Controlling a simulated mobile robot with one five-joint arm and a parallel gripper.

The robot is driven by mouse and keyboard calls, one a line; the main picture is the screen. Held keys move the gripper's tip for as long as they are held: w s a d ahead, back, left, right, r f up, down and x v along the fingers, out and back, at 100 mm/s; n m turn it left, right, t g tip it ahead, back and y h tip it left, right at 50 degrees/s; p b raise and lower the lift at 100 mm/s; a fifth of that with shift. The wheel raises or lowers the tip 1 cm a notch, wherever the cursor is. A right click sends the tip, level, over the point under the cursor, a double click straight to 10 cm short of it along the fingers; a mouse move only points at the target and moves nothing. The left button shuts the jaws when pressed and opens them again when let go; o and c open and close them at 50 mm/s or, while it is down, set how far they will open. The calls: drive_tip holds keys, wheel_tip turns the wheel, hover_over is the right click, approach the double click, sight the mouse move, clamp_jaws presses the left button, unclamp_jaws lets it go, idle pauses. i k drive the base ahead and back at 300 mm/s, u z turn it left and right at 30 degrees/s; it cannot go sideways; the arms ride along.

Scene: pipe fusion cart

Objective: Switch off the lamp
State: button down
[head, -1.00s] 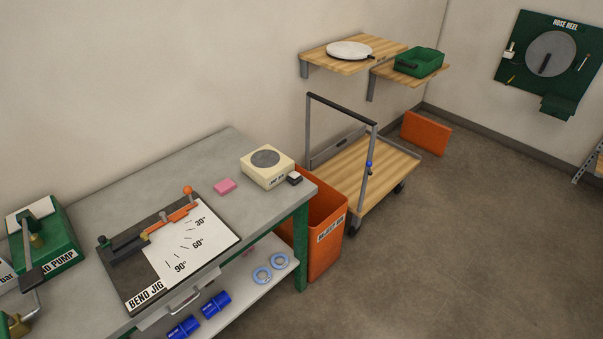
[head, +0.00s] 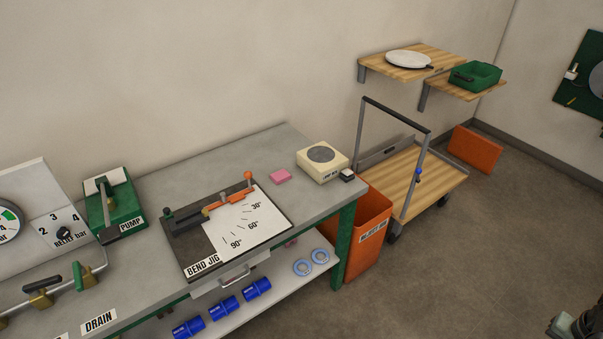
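I see no thing that is clearly a lamp. A cream box (head: 323,163) with a round grey top stands at the far right end of the grey bench (head: 235,155); its small label is not legible. A small black-and-white block (head: 347,175), perhaps a switch, sits at its right front corner by the bench edge. No gripper fingers show. A dark mechanical part, perhaps of my arm, enters at the bottom right corner, well apart from the bench.
A green pump (head: 118,209) and valves are left. The orange bin (head: 366,222) and wooden cart (head: 434,186) stand right of the bench. The floor in front is clear.

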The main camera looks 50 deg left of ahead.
sight(348, 172)
drive_tip(key=u, duration=2.45)
drive_tip(key=i, duration=1.05)
drive_tip(key=z, duration=0.05)
